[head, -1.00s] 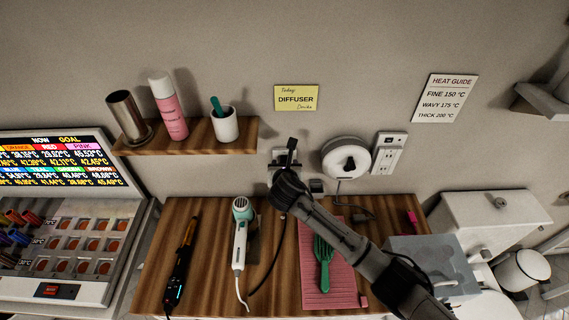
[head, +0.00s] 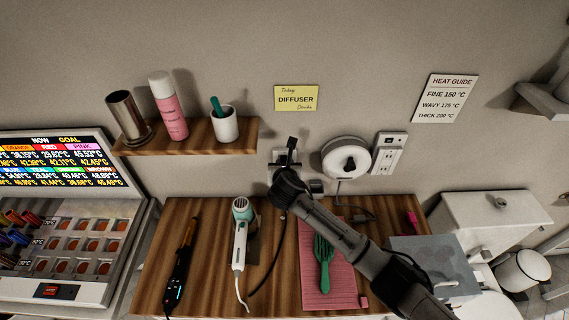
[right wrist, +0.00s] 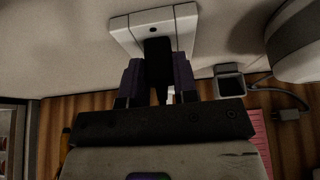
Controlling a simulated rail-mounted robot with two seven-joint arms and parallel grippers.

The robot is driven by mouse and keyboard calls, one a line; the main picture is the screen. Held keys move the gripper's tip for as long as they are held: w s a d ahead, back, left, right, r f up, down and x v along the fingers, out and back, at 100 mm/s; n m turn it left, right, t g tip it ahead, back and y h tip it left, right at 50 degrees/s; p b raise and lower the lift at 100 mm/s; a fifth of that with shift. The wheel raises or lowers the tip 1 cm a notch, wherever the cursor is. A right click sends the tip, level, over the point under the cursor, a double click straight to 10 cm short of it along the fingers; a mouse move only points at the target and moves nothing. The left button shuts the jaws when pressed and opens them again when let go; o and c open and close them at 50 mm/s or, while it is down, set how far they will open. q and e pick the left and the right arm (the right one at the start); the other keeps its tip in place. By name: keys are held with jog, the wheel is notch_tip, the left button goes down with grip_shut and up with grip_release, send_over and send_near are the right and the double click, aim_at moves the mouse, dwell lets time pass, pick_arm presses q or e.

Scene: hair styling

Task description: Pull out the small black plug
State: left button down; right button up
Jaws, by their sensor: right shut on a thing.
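My right gripper (head: 287,161) is at the wall outlet above the back edge of the wooden counter. In the right wrist view its two fingers (right wrist: 158,82) are shut on a small black plug (right wrist: 158,60), one on each side. The plug lies in front of the white outlet plate (right wrist: 184,27), covering its lower middle; one dark hole shows above it. I cannot tell whether the plug is fully seated. In the head view the outlet plate (head: 277,157) is mostly hidden by the gripper. My left gripper is not in view.
A dark square block (head: 316,187) and a white round cord reel (head: 346,157) are just right of the gripper. A second outlet strip (head: 388,153) is further right. A hair dryer (head: 240,235), curling iron (head: 181,265) and green brush (head: 323,262) lie on the counter. A shelf (head: 190,137) is up left.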

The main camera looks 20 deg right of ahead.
jog(key=shift+c, duration=0.5)
jog(key=shift+s, duration=0.1)
jog(key=shift+s+a+r, duration=0.1)
jog(key=shift+s+a, duration=0.05)
jog(key=s, duration=0.2)
jog(key=s+a, duration=0.1)
jog(key=s, duration=0.1)
jog(key=shift+s+a, duration=0.1)
jog(key=shift+a, duration=0.1)
dwell(0.4)
